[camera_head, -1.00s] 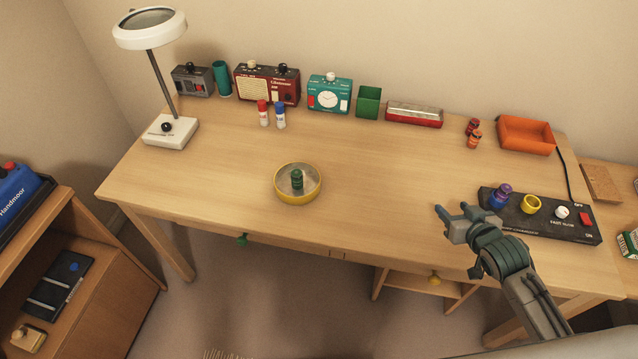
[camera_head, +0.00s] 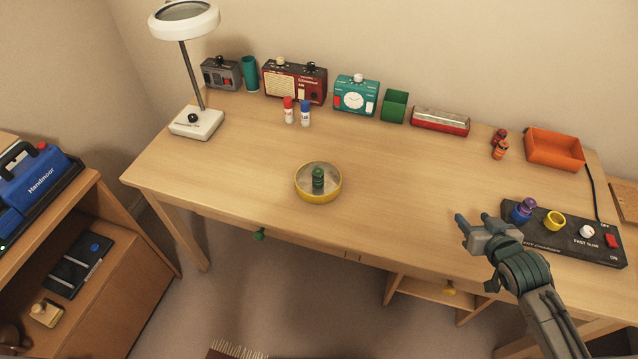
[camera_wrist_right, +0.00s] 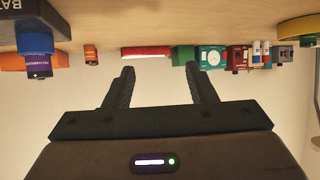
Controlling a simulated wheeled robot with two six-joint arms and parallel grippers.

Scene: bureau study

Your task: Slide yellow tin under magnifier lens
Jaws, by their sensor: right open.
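The yellow tin (camera_head: 319,195) is a round, shallow dish on the middle of the desk. A small dark green piece (camera_head: 318,179) stands in it. The tin's edge also shows at the right of the right wrist view (camera_wrist_right: 300,26). The white magnifier lamp (camera_head: 186,20) has a ring head on a thin post, with its white base (camera_head: 196,122) at the desk's back left. The tin is apart from it, to the right and nearer me. My right gripper (camera_head: 470,227) is open and empty near the desk's front edge, right of the tin. My left gripper is not in view.
A red bottle (camera_head: 289,110) and a blue bottle (camera_head: 305,113) stand behind the tin. Radios, a teal clock (camera_head: 356,95) and a green box (camera_head: 394,106) line the wall. A black charger panel (camera_head: 575,238) lies right of my right gripper. The desk between tin and lamp base is clear.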

